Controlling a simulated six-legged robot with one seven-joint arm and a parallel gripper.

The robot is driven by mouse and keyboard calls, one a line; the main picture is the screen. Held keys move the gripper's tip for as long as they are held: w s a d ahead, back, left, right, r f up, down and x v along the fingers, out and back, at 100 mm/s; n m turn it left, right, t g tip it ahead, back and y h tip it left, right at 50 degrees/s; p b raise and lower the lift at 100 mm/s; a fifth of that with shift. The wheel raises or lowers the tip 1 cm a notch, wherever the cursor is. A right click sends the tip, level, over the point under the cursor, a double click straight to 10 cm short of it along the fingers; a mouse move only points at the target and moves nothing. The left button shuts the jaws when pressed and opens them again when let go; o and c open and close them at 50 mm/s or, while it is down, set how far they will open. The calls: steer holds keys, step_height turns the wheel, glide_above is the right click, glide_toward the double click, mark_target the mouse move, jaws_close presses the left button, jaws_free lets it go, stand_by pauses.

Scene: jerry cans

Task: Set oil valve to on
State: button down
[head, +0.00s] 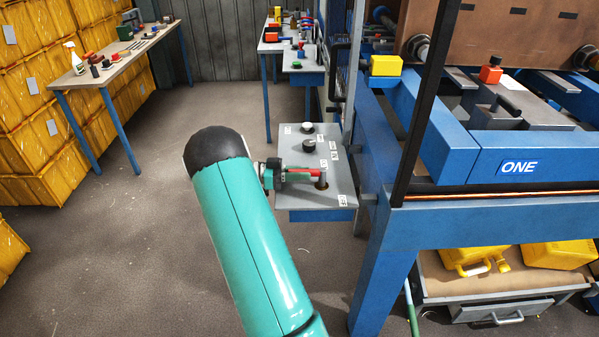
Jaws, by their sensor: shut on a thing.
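A grey control panel (340,150) juts out from the left side of the blue machine frame, with black knobs and small white labels too small to read surely. A red handle (316,173), which looks like the oil valve lever, sits on the panel's front half, above a dark round base (321,184). My gripper (300,175) reaches over the panel from the left and is shut on the red handle. The fingers cover much of the handle, so its exact angle is hard to tell.
The blue machine frame (480,220), marked ONE, fills the right, with a black upright post (422,110) close to the panel. A tool table (120,52) and yellow crates (28,120) stand at left. Yellow jerry cans (475,261) lie below the frame. Floor (150,250) at left is clear.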

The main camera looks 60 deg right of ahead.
stand_by(0.3)
steer(key=c, duration=1.3)
jaws_free()
steer(key=shift+o, duration=0.2)
steer(key=v, duration=1.3)
steer(key=shift+w+a, duration=0.2)
steer(key=shift+w, duration=0.1)
